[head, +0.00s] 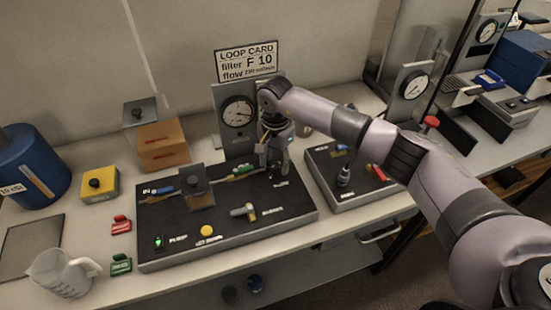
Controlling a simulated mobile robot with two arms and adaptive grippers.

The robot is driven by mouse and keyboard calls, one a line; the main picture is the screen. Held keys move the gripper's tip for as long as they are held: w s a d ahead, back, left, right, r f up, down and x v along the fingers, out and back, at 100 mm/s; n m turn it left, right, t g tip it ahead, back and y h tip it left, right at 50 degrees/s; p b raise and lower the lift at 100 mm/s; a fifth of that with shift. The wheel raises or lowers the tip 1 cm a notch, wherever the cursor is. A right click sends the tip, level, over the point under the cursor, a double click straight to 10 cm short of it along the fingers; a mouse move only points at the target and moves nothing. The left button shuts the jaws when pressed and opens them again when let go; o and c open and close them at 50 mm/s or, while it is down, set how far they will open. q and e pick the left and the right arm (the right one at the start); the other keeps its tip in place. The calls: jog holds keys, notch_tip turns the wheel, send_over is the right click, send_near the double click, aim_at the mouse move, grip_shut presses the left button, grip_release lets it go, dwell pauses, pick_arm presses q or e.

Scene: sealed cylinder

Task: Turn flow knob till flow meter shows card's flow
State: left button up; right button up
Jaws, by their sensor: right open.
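The white loop card (246,62) stands against the wall; it reads "filter F 10", and its flow number is too small to read surely. The round flow meter (239,112) stands on a grey plate below it; I cannot read its needle's value. My right gripper (279,172) is open and points down at the right back of the black panel (215,222), just right of the meter. The flow knob cannot be made out; the gripper may hide it. My left gripper is not in view.
The panel also bears a dark grey block (196,187), a yellow button (207,231) and a yellow-and-grey valve (245,211). A second board (350,178) stands to the right, under my arm. A jug (62,273) and blue drum (30,168) stand left.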

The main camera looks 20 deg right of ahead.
jog(key=shift+f, duration=0.15)
jog(key=shift+c, duration=0.3)
grip_shut()
